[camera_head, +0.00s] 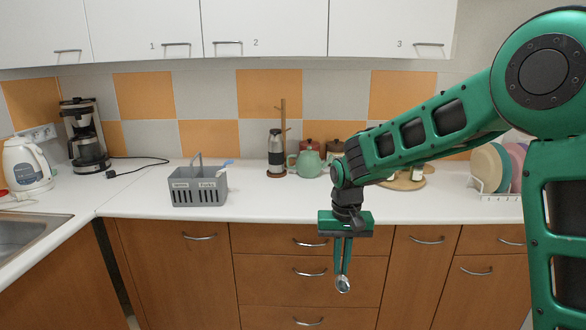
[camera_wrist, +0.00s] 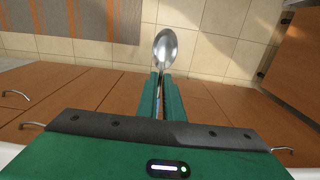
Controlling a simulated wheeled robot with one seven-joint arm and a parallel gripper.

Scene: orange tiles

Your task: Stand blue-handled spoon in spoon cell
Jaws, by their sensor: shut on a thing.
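My gripper (camera_head: 343,270) points straight down in front of the drawers, below the counter's height. It is shut on a metal spoon (camera_head: 343,284), whose bowl hangs below the fingertips. In the wrist view the spoon's bowl (camera_wrist: 165,47) sticks out past my gripper (camera_wrist: 162,76), and a little blue shows between the fingers; most of the handle is hidden. A grey cutlery caddy (camera_head: 199,198) stands on the counter, left of and apart from my gripper. It has two small front labels, too small to read surely.
The white counter (camera_head: 260,203) is clear between the caddy and my arm. A flask (camera_head: 275,150), a teapot (camera_head: 308,162) and a mug tree stand behind. A coffee maker (camera_head: 84,135) and kettle (camera_head: 27,165) are at the left. A plate rack (camera_head: 490,189) is at the right.

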